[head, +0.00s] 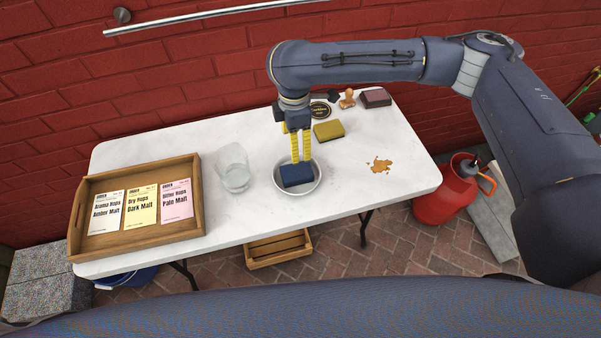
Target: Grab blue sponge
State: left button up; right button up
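A dark blue sponge (297,177) is in a round white bowl (318,184) near the middle of the table. My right gripper (301,160) points down over the bowl, its two yellow fingers a little apart. The fingertips meet the sponge's far upper edge in the picture. I cannot tell whether they grip it, touch it or stop just above it. The sponge's underside and its contact with the bowl are hidden. My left gripper is not in view.
A wooden tray (196,205) with three label cards stands at left, beside a clear glass (233,170). Behind the bowl are a yellow sponge (328,130), a wooden stamp (348,98) and a dark red block (375,97). A brown stain (380,166) marks the right side.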

aim_at(297, 171)
notch_tip(297, 171, down, 15)
jog(key=shift+r, duration=0.1)
dwell(0.8)
jog(key=c, duration=0.9)
jog(key=shift+o, duration=0.2)
